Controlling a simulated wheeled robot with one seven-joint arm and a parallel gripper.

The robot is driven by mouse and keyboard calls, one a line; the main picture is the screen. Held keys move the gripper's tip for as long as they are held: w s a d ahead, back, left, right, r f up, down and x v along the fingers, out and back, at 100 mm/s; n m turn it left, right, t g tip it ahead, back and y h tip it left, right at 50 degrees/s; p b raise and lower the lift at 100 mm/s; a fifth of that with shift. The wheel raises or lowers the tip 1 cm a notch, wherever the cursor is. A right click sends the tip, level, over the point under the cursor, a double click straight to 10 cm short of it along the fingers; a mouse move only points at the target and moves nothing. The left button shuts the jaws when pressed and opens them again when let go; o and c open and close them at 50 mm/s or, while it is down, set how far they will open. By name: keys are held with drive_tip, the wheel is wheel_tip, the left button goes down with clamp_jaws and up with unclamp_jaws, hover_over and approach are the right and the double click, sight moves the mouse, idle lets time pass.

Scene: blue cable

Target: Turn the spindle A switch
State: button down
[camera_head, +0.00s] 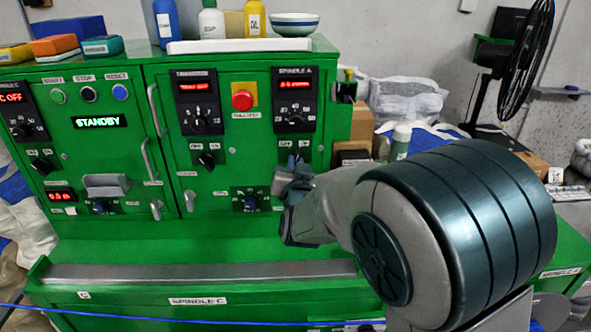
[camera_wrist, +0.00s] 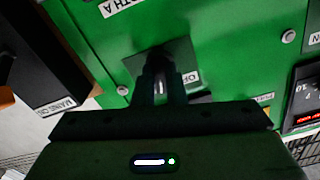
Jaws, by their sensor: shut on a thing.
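The SPINDLE A panel (camera_head: 295,98) is a black unit with a red display and a dial, on the right of the green cabinet (camera_head: 227,170). Below it is a small plate with pale labels (camera_head: 294,144), where my gripper (camera_head: 291,172) is pressed against the cabinet front. The spindle A switch at this spot is mostly hidden behind my fingers. In the wrist view, my gripper (camera_wrist: 162,78) is shut on a small dark knob in front of a dark plate (camera_wrist: 183,60). The knob's exact angle cannot be told.
A similar black switch (camera_head: 207,160) sits to the left, and a dial (camera_head: 250,202) lower down. A red mushroom button (camera_head: 242,100) is above. A blue cable (camera_head: 180,316) crosses the front. A black fan (camera_head: 515,65) stands at right.

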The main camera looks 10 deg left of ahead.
drive_tip(key=shift+n+b, duration=0.85)
drive_tip(key=shift+n, duration=3.75)
drive_tip(key=c, duration=1.5)
unclamp_jaws()
drive_tip(key=shift+s, duration=0.15)
drive_tip(key=b+v, duration=0.3)
drive_tip(key=v, duration=1)
drive_tip(key=shift+s, duration=0.3)
drive_tip(key=shift+w+d, duration=0.1)
